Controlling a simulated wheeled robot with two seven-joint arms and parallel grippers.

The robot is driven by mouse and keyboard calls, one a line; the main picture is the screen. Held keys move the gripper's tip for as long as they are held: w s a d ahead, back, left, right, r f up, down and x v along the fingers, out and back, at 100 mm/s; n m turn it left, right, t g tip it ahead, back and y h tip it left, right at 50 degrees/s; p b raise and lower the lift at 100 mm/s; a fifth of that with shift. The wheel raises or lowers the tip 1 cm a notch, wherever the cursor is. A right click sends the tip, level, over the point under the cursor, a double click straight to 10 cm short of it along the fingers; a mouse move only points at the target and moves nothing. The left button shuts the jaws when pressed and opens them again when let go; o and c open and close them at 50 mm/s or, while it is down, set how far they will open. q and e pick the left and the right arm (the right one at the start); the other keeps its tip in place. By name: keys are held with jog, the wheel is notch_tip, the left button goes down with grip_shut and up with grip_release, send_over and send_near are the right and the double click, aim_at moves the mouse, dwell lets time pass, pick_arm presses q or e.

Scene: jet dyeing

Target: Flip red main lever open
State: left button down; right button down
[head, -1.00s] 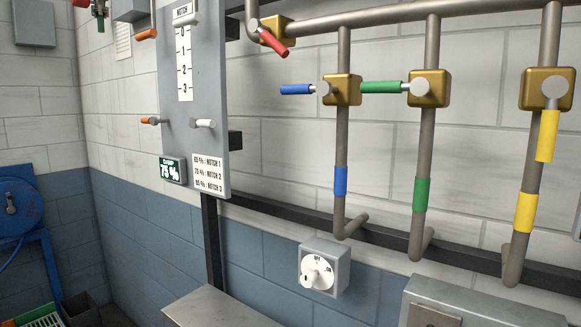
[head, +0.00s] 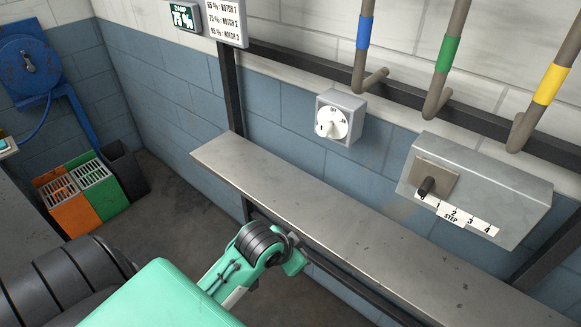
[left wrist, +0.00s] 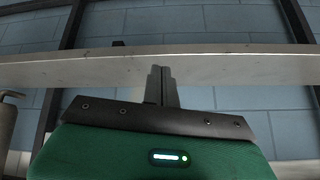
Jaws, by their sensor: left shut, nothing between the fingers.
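The red main lever is out of view in both current views. The lower ends of the pipes show at the top right of the head view, with blue (head: 365,32), green (head: 446,53) and yellow (head: 550,84) bands; their valves are above the picture. My left arm enters at the bottom of the head view, and I cannot make out its fingers there. In the left wrist view my left gripper (left wrist: 160,84) is shut and empty, with its fingertips in front of the shelf's edge (left wrist: 230,62). My right gripper is in neither view.
A metal shelf (head: 300,213) runs along the wall close to my left arm. Above it are a dial box (head: 355,104) and a step-switch box (head: 510,190). Orange (head: 70,205) and green (head: 97,190) bins stand on the floor at left, below a blue reel (head: 28,65).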

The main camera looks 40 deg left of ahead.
pick_arm(q)
jog(key=w+a+r+m+t+h, duration=0.1)
jog(key=w+a+r+m+t, duration=0.15)
jog(key=w+r, duration=0.65)
jog(key=w+a+r+m+t+h, duration=0.1)
jog(key=w+a+r+t, duration=0.15)
jog(key=r, duration=1.25)
jog(key=w+a+r+m+t+h, duration=0.1)
jog(key=w+r+t, duration=0.3)
jog(key=r, duration=0.8)
jog(key=s+a+r+m+t+h, duration=0.1)
jog(key=s+a+r, duration=0.1)
jog(key=r, duration=1)
jog(key=s+a+r+m+t+h, duration=0.2)
jog(key=s+r, duration=0.3)
jog(key=r, duration=0.7)
jog(key=s+a+r+m+t+h, duration=0.1)
jog(key=s+a+r+m+h, duration=0.1)
jog(key=r, duration=1)
jog(key=shift+s+a+r+t, duration=0.3)
jog(key=shift+s+a+r, duration=0.1)
jog(key=shift+s+a, duration=0.6)
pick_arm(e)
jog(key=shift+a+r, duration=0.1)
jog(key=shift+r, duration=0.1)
pick_arm(q)
jog(key=shift+d+m, duration=0.15)
jog(key=shift+m, duration=0.1)
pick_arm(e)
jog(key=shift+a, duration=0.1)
